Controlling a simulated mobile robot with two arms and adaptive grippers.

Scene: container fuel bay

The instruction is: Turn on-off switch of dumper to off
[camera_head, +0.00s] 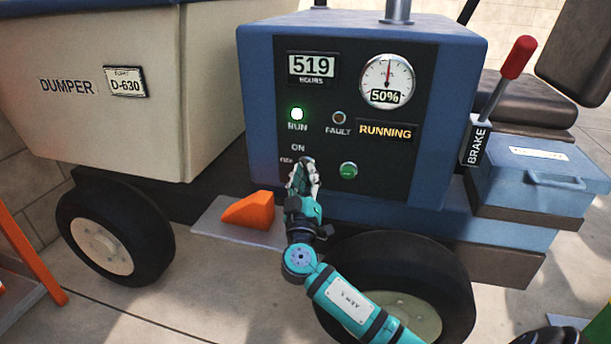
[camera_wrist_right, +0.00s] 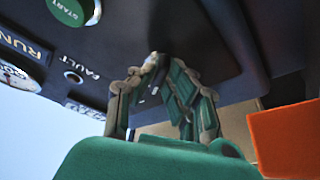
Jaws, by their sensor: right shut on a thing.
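The dumper (camera_head: 265,75) has a black control panel (camera_head: 340,105) on its blue body. The green RUN light (camera_head: 297,114) is lit and the display (camera_head: 386,131) reads RUNNING. My right gripper (camera_head: 305,166) is at the lower left of the panel, just under the ON label (camera_head: 298,147). In the right wrist view its fingers (camera_wrist_right: 158,68) close together at the panel. The gripper is shut on the on-off switch, which the fingers mostly hide, so its setting cannot be read. My left gripper is not in view.
A green start button (camera_head: 348,170) sits right of my gripper and shows in the wrist view (camera_wrist_right: 72,10). An orange wedge (camera_head: 250,211) lies on the step below. A red-topped brake lever (camera_head: 517,58) and blue box (camera_head: 530,180) are at the right.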

